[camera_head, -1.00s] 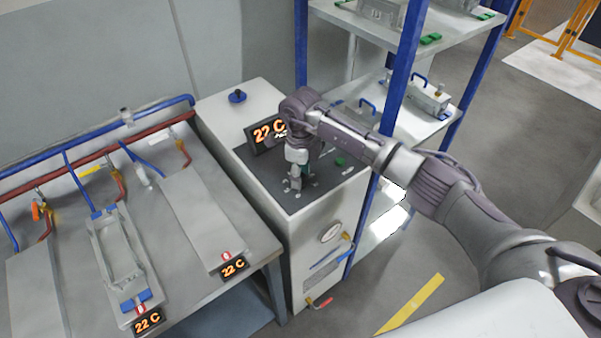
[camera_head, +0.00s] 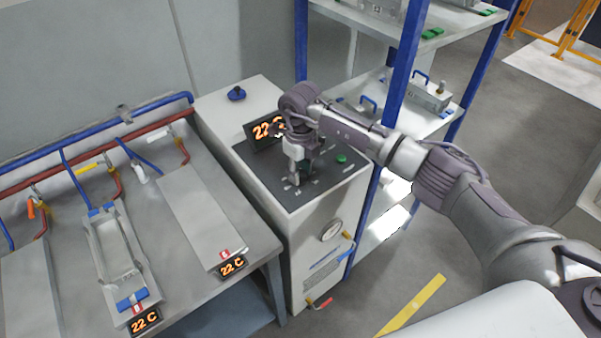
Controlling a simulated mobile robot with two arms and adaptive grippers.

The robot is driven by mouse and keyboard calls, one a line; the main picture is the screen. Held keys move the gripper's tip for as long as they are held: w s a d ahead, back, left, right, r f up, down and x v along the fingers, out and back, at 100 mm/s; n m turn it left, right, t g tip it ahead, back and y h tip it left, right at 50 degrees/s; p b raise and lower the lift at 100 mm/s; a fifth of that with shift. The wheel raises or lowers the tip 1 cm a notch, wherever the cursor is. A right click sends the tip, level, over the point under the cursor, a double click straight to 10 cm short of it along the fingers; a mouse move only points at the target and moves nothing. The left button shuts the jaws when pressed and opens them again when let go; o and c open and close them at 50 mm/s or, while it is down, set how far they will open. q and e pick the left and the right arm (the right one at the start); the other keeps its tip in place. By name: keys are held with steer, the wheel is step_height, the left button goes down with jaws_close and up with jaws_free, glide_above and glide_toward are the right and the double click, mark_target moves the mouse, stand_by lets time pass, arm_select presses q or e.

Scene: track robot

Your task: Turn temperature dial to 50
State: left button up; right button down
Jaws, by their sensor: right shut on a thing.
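The temperature dial sits on the dark top panel (camera_head: 325,181) of the white cabinet (camera_head: 310,240). My right gripper (camera_head: 296,180) points down onto this panel and is shut on the dial, which the fingers mostly hide. I cannot read the dial's setting. The cabinet's display (camera_head: 263,131) shows an orange 22, and its right end is covered by my right wrist. A green button (camera_head: 342,158) lies on the panel to the right of the gripper. My left gripper is not in view.
A bench (camera_head: 205,285) at the left carries metal plates, a mold and two small displays (camera_head: 232,266) reading 22 C.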

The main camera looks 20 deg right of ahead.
mark_target(301, 173)
steer(key=m+b, duration=0.1)
steer(key=m, duration=0.3)
steer(key=shift+m, duration=0.3)
stand_by(0.3)
steer(key=c, duration=0.8)
jaws_free()
step_height(301, 173, up, 12)
steer(key=shift+r, duration=0.1)
